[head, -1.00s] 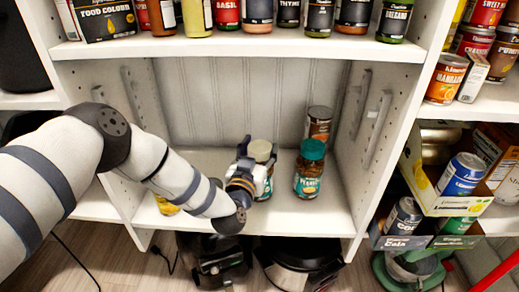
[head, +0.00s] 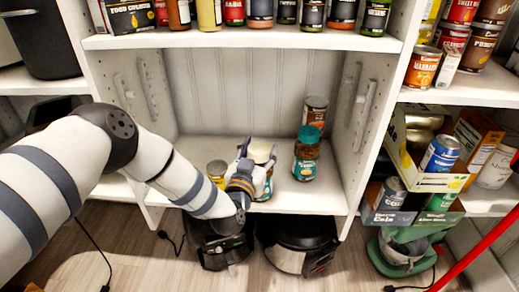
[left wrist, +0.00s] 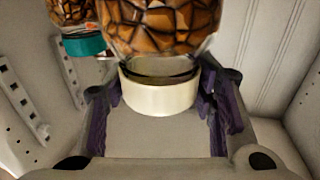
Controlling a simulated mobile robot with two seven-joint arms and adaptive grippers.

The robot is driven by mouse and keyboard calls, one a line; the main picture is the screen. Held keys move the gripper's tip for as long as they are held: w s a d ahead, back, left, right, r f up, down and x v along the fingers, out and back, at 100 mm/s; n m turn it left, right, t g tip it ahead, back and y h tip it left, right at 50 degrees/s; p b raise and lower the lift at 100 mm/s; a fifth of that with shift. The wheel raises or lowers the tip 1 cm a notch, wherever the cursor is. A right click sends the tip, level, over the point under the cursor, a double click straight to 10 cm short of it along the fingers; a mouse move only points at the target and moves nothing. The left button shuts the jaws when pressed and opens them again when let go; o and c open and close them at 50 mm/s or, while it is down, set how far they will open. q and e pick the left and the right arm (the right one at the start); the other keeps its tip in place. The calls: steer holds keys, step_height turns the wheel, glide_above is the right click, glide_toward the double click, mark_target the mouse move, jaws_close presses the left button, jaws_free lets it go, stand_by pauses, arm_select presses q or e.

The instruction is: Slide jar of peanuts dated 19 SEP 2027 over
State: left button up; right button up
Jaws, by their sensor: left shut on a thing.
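The jar of nuts with a cream lid (head: 262,153) stands on the middle shelf, partly hidden by my left gripper (head: 253,170). In the left wrist view this jar (left wrist: 160,30) appears lid-down, its cream lid (left wrist: 160,97) between the purple finger pads of my left gripper (left wrist: 160,110), which is shut on it. A teal-lidded jar of nuts (head: 306,155) stands apart to its right; it also shows in the left wrist view (left wrist: 82,42). I cannot read a date on either jar. My right gripper is not in view.
A brown-labelled can (head: 315,112) stands behind the teal-lidded jar. A yellow can (head: 216,173) is left of my gripper, near my arm. Shelf side walls bound the bay; the back of the shelf (head: 210,147) has bare room. Spices stand on the shelf above, appliances below.

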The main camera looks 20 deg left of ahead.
arm_select(q)
steer(key=shift+s, duration=0.1)
steer(key=o, duration=1.7)
steer(key=shift+o, duration=0.2)
steer(key=s, duration=1.1)
steer(key=shift+s+d, duration=0.3)
steer(key=shift+s, duration=0.1)
